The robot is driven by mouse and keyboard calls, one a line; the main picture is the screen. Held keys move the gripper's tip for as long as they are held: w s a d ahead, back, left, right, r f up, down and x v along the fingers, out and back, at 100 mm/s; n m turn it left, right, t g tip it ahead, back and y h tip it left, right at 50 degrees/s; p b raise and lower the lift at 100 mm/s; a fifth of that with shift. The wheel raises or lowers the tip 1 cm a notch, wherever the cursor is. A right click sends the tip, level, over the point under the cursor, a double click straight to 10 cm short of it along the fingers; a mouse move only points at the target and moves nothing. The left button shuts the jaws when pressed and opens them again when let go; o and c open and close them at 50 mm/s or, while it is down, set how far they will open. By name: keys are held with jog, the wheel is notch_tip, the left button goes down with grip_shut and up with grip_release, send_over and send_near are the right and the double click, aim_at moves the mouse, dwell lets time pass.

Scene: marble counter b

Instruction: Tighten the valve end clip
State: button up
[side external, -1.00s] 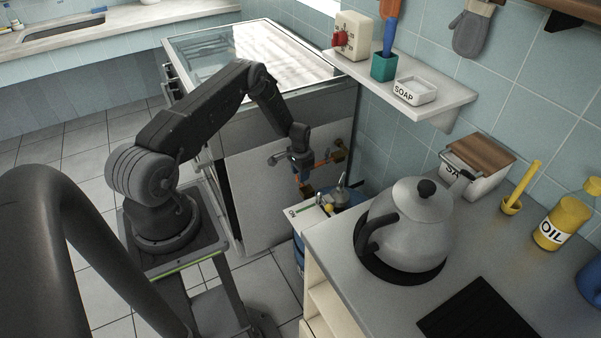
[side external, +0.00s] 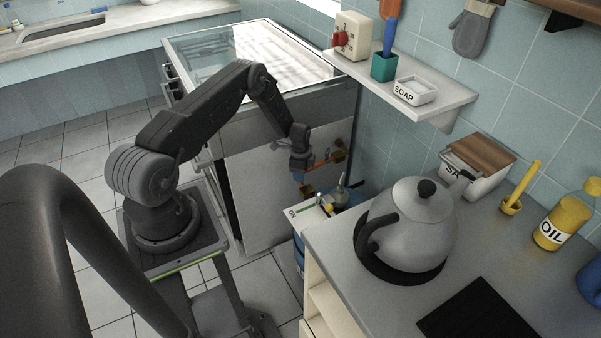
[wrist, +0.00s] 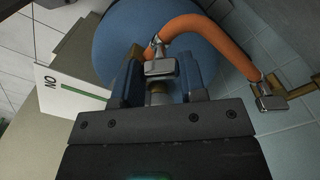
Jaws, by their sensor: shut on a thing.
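The orange hose (wrist: 195,30) curves from above the blue cylinder to a brass pipe (wrist: 297,90) on the wall. The valve end clip (wrist: 161,68), a small metal clip, sits at the hose's cylinder end. My gripper (wrist: 160,78) is over the cylinder, its two blue fingers on either side of this clip and shut on it. The fingers' exact contact is partly hidden. A second metal clip (wrist: 268,96) is at the hose's pipe end.
The blue cylinder (wrist: 110,45) stands under the gripper. A white card marked "ON" (wrist: 70,92) with a green line is beside it. The stove (side external: 262,195) is close on the left. The counter with a kettle (side external: 415,225) is on the right, and a shelf (side external: 450,98) hangs above.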

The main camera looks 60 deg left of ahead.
jog(key=shift+m, duration=0.5)
jog(key=o, duration=0.9)
notch_tip(320, 180, up, 14)
jog(key=shift+f, duration=0.1)
dwell(0.4)
